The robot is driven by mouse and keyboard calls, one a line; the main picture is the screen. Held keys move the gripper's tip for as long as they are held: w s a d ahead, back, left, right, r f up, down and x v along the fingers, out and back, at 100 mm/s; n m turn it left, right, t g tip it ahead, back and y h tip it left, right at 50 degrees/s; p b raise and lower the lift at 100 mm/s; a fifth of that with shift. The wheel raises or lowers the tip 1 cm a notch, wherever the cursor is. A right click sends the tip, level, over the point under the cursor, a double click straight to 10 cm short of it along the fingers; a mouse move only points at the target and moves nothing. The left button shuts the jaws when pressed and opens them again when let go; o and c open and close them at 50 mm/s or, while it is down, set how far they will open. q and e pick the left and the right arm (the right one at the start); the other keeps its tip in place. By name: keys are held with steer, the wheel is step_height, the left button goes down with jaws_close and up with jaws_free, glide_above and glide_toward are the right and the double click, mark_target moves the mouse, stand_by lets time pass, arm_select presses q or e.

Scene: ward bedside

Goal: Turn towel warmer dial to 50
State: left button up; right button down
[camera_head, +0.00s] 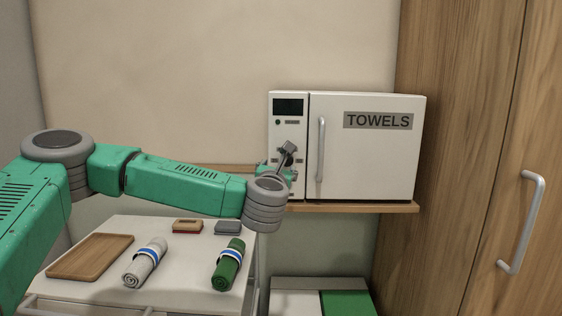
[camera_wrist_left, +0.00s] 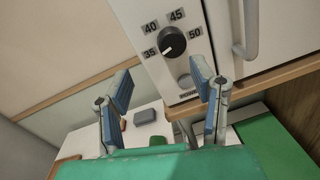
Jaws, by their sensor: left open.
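The white towel warmer (camera_head: 365,150) stands on a wooden shelf, with a narrow control panel on its left side. In the left wrist view its black dial (camera_wrist_left: 173,42) sits among the labels 35, 40, 45 and 50. The dial's white mark points to the lower left, toward the 35 side. My left gripper (camera_head: 286,154) is in front of the panel and hides the dial in the head view. In the left wrist view the left gripper (camera_wrist_left: 162,84) is open and empty, its fingers apart and below the dial, not touching it. My right gripper is not in view.
The warmer's door has a vertical handle (camera_head: 321,150) right of the panel. Below left, a white cart (camera_head: 190,228) bears a wooden tray (camera_head: 90,257), a grey rolled towel (camera_head: 145,263), a green rolled towel (camera_head: 228,264) and small boxes. A wooden cabinet (camera_head: 475,150) stands at right.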

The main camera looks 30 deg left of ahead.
mark_target(290, 160)
arm_select(q)
steer(key=w, duration=0.1)
steer(key=w+d, duration=0.1)
steer(key=w, duration=0.1)
steer(key=w+r+p, duration=0.1)
steer(key=shift+w+d, duration=0.2)
steer(key=shift+d, duration=0.05)
steer(key=shift+w, duration=0.4)
steer(key=shift+w+a, duration=0.1)
steer(key=shift+a, duration=0.1)
steer(key=a, duration=0.2)
steer(key=a+f, duration=0.1)
steer(key=shift+w+a+f, duration=0.1)
steer(key=shift+w+a, duration=0.2)
steer(key=shift+a, duration=0.15)
steer(key=c, duration=0.6)
steer(key=shift+w+d, duration=0.2)
steer(key=shift+d, duration=0.1)
steer(key=c, duration=0.5)
steer(key=shift+d+r, duration=0.4)
steer(key=shift+d, duration=0.45)
steer(key=shift+c, duration=0.3)
steer(key=shift+a, duration=0.35)
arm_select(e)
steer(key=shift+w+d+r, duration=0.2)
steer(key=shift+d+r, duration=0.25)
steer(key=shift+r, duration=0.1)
